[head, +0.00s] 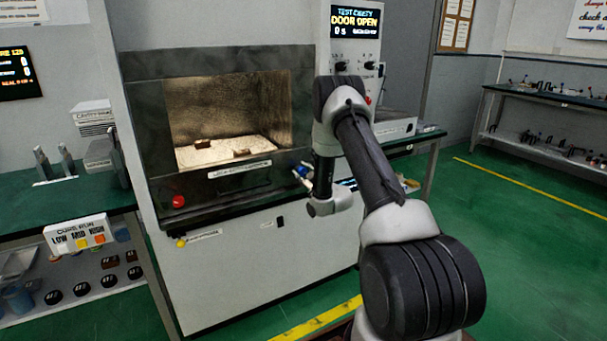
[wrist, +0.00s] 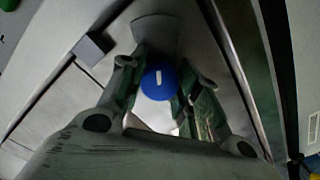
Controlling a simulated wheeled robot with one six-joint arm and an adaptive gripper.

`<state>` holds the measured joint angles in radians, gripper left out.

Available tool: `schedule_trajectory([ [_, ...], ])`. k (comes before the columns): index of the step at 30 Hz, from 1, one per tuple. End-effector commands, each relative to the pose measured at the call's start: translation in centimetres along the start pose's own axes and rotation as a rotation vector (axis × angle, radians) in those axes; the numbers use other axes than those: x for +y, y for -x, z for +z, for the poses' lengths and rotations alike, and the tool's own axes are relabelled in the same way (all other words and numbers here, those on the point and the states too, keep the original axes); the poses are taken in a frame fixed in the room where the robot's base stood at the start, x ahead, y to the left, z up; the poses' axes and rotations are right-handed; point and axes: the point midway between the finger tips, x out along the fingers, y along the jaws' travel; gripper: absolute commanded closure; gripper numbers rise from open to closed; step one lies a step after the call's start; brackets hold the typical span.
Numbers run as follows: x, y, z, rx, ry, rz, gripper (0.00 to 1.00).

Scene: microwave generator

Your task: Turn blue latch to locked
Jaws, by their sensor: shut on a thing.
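The blue latch (head: 299,171) sits on the front of the microwave cabinet, at the lower right of the test cavity opening. In the wrist view it is a round blue knob (wrist: 159,82) with a short white mark that runs nearly upright in the picture. My gripper (head: 309,180) is at the latch in the head view, partly hidden by my arm. In the wrist view its two fingers (wrist: 160,88) stand on either side of the knob and close on it. Any lettering around the latch is not readable.
The cavity (head: 228,112) shows a lit interior with small brown blocks on a pale floor. A display (head: 355,22) above reads "DOOR OPEN". A red button (head: 178,201) and a yellow knob (head: 181,243) are on the cabinet front at left. Green benches stand on both sides.

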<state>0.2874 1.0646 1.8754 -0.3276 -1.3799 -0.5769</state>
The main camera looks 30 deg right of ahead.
Motion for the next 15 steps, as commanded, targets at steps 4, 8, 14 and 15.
schedule_trajectory([
  [4,-0.03,0.01,0.01,0.000,0.137,-0.001,0.91],
  [8,-0.03,0.01,0.02,0.000,0.260,-0.001,0.91],
  [14,-0.03,0.02,0.02,0.000,0.450,-0.001,0.91],
  [15,-0.03,0.02,0.02,0.000,0.488,-0.001,0.91],
])
